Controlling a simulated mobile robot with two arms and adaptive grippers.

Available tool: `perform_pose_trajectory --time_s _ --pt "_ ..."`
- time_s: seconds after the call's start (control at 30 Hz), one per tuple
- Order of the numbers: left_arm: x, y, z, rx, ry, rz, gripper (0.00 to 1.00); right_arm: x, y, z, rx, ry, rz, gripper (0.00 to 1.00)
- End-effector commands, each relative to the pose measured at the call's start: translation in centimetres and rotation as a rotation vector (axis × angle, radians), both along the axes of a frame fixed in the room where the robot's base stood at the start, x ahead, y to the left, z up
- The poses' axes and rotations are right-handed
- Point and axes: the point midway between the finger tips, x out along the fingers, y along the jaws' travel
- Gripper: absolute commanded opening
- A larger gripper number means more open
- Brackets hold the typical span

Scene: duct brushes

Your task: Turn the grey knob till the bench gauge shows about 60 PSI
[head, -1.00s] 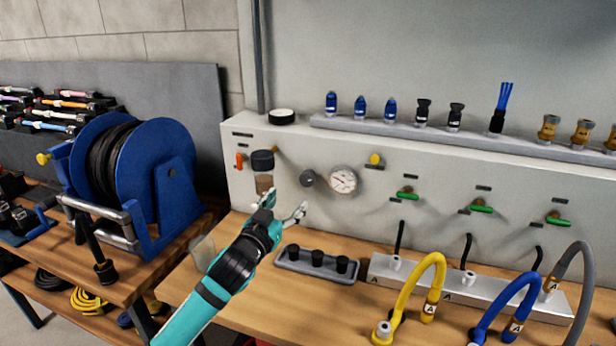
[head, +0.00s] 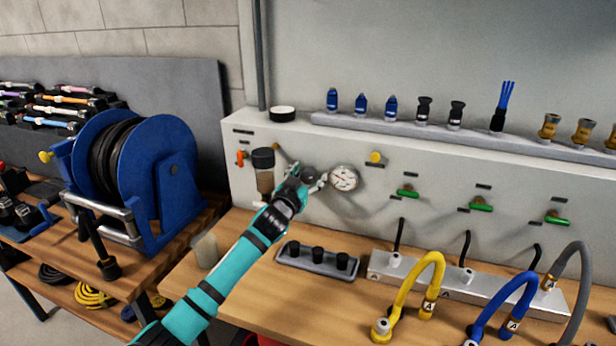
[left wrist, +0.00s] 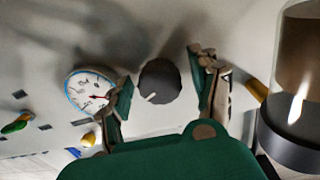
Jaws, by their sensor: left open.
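The grey knob (left wrist: 160,82) is on the panel face, and the left wrist view shows it between the two open fingers of my left gripper (left wrist: 165,88). I see a gap on each side of the knob, with a pale mark on its rim. In the head view my left gripper (head: 308,177) is at the panel and covers the knob. The round white bench gauge (head: 344,178) is just to its right; it also shows in the left wrist view (left wrist: 88,90) with a red needle. I cannot read its value. My right gripper is not in view.
A filter bowl (head: 264,172) stands close to the left of my gripper, with an orange lever (head: 241,158) beyond it. A yellow knob (head: 376,157) and green levers (head: 407,192) are to the right. A grey tray with black parts (head: 288,258) lies below.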

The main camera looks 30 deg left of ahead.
Motion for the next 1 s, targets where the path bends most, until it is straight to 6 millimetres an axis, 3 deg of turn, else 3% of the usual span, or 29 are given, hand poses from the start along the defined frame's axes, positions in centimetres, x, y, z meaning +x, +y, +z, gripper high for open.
perform_pose_trajectory --time_s 0.07,0.5,1.0 --pt "0.0 0.0 0.0 0.000 0.000 0.000 0.62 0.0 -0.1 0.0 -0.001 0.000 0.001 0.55" --pt "0.0 0.0 0.0 -0.001 0.001 0.000 0.06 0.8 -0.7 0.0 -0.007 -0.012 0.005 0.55" --pt "0.0 0.0 0.1 0.144 0.037 0.000 0.04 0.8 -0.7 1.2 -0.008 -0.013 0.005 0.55"
